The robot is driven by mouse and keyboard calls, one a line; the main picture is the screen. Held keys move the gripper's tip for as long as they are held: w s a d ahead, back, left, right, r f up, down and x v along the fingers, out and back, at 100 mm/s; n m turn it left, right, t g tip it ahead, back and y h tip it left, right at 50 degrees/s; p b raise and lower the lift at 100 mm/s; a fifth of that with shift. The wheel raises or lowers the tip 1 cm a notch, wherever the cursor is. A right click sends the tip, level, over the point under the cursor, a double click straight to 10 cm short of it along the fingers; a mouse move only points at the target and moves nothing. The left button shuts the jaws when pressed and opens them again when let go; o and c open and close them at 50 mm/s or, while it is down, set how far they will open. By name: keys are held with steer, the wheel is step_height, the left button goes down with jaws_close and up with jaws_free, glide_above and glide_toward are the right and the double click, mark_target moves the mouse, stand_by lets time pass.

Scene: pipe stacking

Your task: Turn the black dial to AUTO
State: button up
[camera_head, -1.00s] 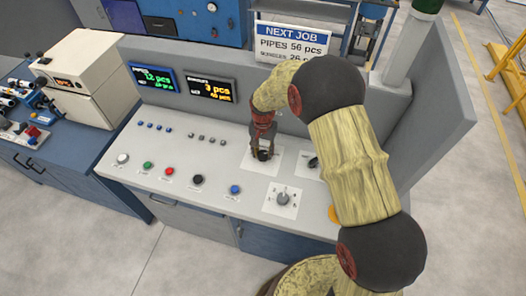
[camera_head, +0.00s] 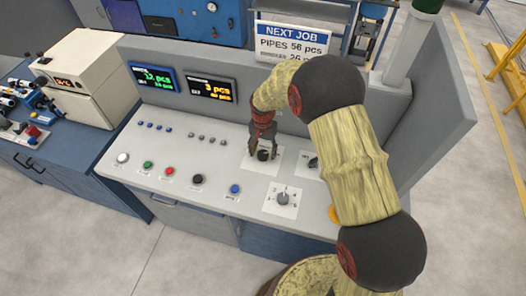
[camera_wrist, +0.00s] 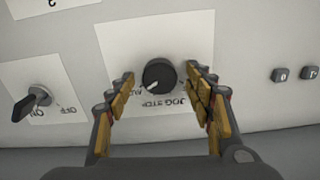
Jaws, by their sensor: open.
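The black dial (camera_wrist: 159,76) sits on a white label plate (camera_wrist: 150,35) on the sloping console. Its white pointer mark faces lower left in the wrist view, towards the AUTO label, which is partly hidden by the left finger. STOP and JOG show beside it, upside down. My gripper (camera_wrist: 158,80) is open, with one finger on each side of the dial and a visible gap to both. In the head view my gripper (camera_head: 263,148) is over the dial (camera_head: 263,155), with its fingers spread around it.
An ON/OFF switch (camera_wrist: 33,100) is left of the dial in the wrist view. Small grey buttons (camera_wrist: 294,74) are to the right. A numbered grey knob (camera_head: 283,198) and coloured push buttons (camera_head: 169,171) line the console front. My arm hides the console's right part.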

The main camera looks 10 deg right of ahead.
mark_target(263, 153)
steer(key=shift+r, duration=0.15)
step_height(263, 153, up, 12)
stand_by(0.5)
stand_by(0.5)
